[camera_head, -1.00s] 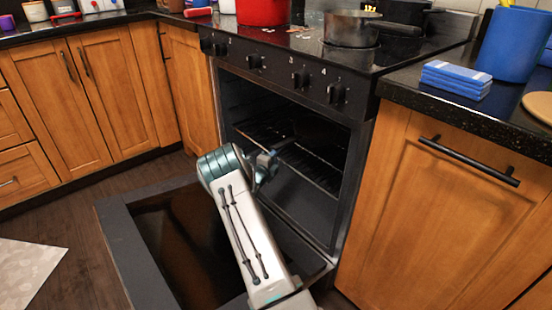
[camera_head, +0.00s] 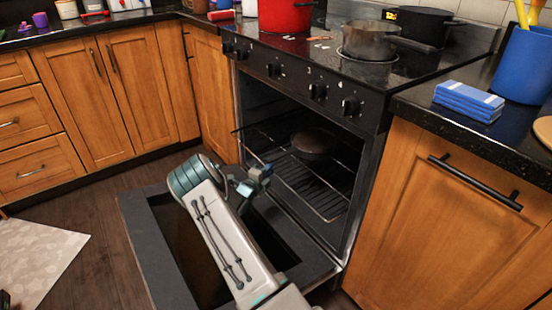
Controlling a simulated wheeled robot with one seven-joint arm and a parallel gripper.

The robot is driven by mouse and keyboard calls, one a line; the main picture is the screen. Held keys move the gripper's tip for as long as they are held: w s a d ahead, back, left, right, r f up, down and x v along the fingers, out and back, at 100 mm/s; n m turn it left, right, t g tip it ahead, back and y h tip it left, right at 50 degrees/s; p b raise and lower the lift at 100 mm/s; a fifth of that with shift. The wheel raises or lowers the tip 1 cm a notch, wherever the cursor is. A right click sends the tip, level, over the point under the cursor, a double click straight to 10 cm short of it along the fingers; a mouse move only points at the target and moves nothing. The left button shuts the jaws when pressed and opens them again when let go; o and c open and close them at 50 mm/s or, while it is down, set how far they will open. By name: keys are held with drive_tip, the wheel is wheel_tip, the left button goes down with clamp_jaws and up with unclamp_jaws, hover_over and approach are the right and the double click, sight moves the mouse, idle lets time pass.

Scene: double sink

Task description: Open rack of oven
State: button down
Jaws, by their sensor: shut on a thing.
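The oven (camera_head: 350,150) stands open, with its dark door (camera_head: 150,235) folded down flat in front of it. A wire rack (camera_head: 300,188) juts part of the way out of the cavity over the door. A dark round pan (camera_head: 313,143) sits on the rack, toward the back. My gripper (camera_head: 263,174) is at the rack's front edge, near its middle, and is shut on it. The exact contact of the fingers on the wire is too small to make out. My arm hides part of the door.
A red pot (camera_head: 285,15) and a grey saucepan (camera_head: 370,40) stand on the stove top. Wooden cabinets flank the oven, the right one with a dark handle (camera_head: 475,182). Bare floor (camera_head: 95,215) lies to the left of the door.

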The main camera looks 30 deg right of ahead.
drive_tip(key=a+p, duration=0.3)
drive_tip(key=a, duration=1.2)
drive_tip(key=shift+s+p, duration=0.3)
drive_tip(key=shift+s, duration=0.15)
drive_tip(key=c, duration=1.5)
unclamp_jaws()
drive_tip(key=shift+d, duration=0.1)
drive_tip(key=p+v, duration=0.3)
drive_tip(key=v, duration=1.1)
